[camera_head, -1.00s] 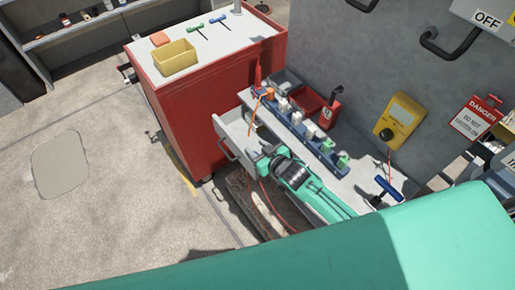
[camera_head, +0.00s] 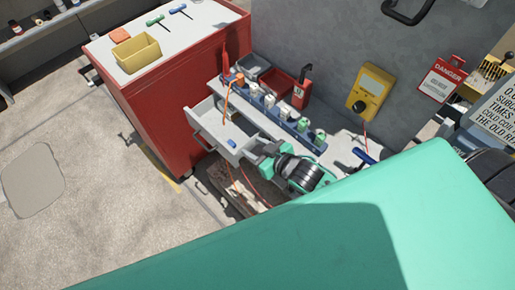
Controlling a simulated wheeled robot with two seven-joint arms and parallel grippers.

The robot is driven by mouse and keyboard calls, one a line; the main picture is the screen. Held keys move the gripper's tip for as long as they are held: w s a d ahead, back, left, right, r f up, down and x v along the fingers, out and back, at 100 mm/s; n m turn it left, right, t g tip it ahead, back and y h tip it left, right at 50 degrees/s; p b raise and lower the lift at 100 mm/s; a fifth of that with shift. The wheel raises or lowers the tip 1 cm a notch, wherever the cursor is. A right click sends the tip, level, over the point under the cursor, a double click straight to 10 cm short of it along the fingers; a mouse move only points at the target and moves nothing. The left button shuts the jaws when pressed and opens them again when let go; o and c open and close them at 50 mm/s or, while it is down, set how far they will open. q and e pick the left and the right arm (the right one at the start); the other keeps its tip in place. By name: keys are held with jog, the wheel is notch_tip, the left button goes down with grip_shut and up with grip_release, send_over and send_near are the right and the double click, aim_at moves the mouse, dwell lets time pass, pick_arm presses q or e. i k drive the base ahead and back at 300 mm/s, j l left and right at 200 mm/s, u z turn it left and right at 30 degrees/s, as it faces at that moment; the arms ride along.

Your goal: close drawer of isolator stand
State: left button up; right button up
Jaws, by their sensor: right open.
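The isolator stand (camera_head: 345,146) is a pale bench against the grey wall, in the middle of the head view. Its light grey drawer (camera_head: 213,118) is pulled out at the stand's left end, with a bar handle (camera_head: 204,143) on its front. A small blue item (camera_head: 232,143) shows in the drawer. My right gripper (camera_head: 258,155) is open and empty beside the drawer's near side, behind its front panel. I cannot tell whether it touches the drawer. My left gripper is not in view.
A rack of several small blocks (camera_head: 290,124), red and grey bins (camera_head: 277,86) and a red padlock-like item (camera_head: 302,88) stand on the bench. A red cabinet (camera_head: 180,110) stands close beyond the drawer. Red and orange cords hang nearby.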

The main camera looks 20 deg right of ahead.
aim_at(205, 117)
jog(key=k+j, duration=0.25)
jog(key=k, duration=0.2)
jog(key=k+j, duration=0.25)
jog(key=k, duration=0.25)
